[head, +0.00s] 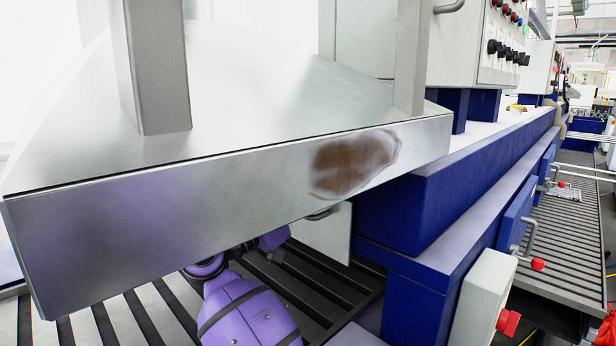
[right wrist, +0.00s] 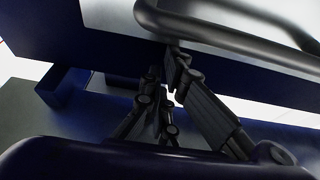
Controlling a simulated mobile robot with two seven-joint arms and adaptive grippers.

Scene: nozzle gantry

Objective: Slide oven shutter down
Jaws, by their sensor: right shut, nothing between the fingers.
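In the right wrist view a thick dark handle (right wrist: 225,42) crosses the upper right, in front of a smooth panel (right wrist: 105,18) that may be the oven shutter. My right gripper (right wrist: 172,75) is shut and empty, with its fingertips close below the handle's left end. I cannot tell whether they touch it. In the head view a pale upright panel (head: 335,238) shows under the metal hood; I cannot tell if it is the shutter. A purple arm of mine (head: 245,310) reaches under the hood, which hides its gripper. My left gripper is not in view.
The wide metal hood (head: 240,175), with a brown reflected or stained patch, hangs over a slatted conveyor (head: 100,325). Blue machine housing (head: 420,205) stands to the right. A pale box with a red knob (head: 508,322) stands at the lower right.

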